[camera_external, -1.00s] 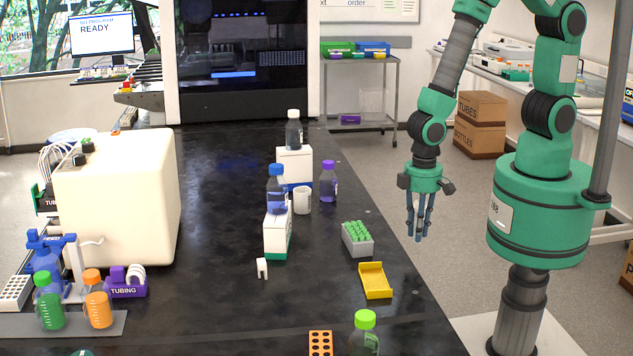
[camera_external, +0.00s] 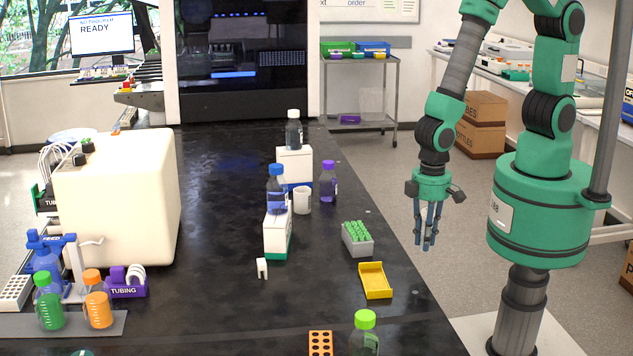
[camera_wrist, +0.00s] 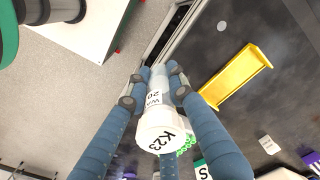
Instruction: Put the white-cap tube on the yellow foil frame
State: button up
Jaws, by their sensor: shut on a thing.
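My gripper (camera_external: 427,243) hangs with blue fingers pointing down, beyond the bench's right edge and over the floor. In the wrist view my gripper (camera_wrist: 157,74) is shut on the white-cap tube (camera_wrist: 160,128), whose cap, marked K23, faces the camera. In the external view the tube is mostly hidden among the fingers. The yellow foil frame (camera_external: 376,281) is a shallow, empty yellow tray on the black bench, left of and below my gripper in the picture. In the wrist view the frame (camera_wrist: 237,77) lies right of the tube, apart from it.
A grey rack (camera_external: 359,245) of green-capped tubes stands just behind the frame. A green-capped bottle (camera_external: 364,335) and an orange rack (camera_external: 320,344) stand at the front. A white mug (camera_external: 302,201) and bottles stand farther back. The black bench (camera_external: 220,290) left of the frame is largely clear.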

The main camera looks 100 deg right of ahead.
send_over(375, 281)
jog(key=shift+a+f+b, duration=0.1)
jog(key=shift+f+b, duration=0.35)
jog(key=shift+f, duration=0.25)
jog(key=shift+f, duration=0.1)
jog(key=shift+f, duration=1.65)
jog(key=shift+f+b, duration=0.15)
jog(key=shift+b, duration=0.2)
jog(key=o, duration=0.7)
jog(key=shift+o, duration=0.2)
notch_tip(375, 281, up, 12)
jog(key=p, duration=0.1)
